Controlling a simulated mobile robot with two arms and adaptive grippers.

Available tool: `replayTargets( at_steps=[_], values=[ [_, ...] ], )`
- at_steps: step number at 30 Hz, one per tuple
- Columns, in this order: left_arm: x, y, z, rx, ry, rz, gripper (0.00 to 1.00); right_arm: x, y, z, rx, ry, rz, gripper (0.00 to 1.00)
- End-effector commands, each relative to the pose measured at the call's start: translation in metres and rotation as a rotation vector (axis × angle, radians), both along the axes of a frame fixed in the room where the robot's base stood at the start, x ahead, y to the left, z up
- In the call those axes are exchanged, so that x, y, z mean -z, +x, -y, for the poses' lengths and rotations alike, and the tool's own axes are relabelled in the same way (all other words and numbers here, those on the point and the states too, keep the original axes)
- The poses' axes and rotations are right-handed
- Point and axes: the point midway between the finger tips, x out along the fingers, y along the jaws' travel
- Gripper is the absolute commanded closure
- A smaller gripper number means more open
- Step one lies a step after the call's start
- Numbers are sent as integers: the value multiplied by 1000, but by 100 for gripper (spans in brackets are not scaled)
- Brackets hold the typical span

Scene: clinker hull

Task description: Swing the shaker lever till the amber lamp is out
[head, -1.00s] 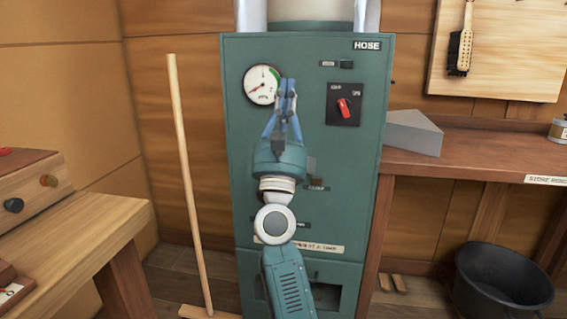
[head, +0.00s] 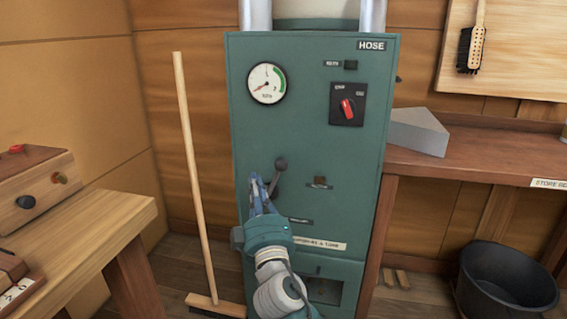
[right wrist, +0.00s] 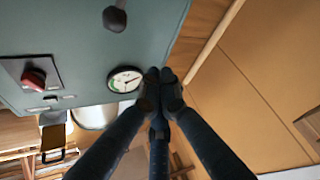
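The shaker lever (head: 281,164), a rod with a dark grey ball knob, sticks out of the front of the green machine (head: 240,130). Its lower part is hidden behind my right gripper. The knob also shows at the top of the right wrist view (right wrist: 115,18). My right gripper (head: 262,178) is just below and left of the knob. In the right wrist view its fingertips (right wrist: 160,75) are together, empty and apart from the knob. A small brownish square (head: 320,181) right of the lever may be the amber lamp; I cannot tell whether it is lit. My left gripper is out of view.
The machine also carries a gauge (head: 267,83) and a red rotary switch (head: 347,108). A broom (head: 190,160) stands left of it. A wooden bench (head: 90,230) is at left. A workbench (head: 450,165) and black tub (head: 508,278) are at right.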

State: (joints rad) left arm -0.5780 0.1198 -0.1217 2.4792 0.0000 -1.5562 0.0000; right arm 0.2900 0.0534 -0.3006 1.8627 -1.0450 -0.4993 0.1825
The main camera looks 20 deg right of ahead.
Motion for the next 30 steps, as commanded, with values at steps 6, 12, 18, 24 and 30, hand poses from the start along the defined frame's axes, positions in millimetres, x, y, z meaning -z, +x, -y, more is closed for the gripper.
replayTargets(
  at_steps=[6,12,18,24,30],
  values=[
    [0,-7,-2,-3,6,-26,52,0,-4,6,87,-127,-3,100],
    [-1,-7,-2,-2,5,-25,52,-11,21,11,88,-126,0,100],
    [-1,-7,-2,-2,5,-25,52,-26,62,18,85,-125,1,100],
    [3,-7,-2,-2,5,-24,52,-22,85,32,88,-126,-6,100],
    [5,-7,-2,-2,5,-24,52,-9,78,47,85,-124,-3,100]
  ],
)
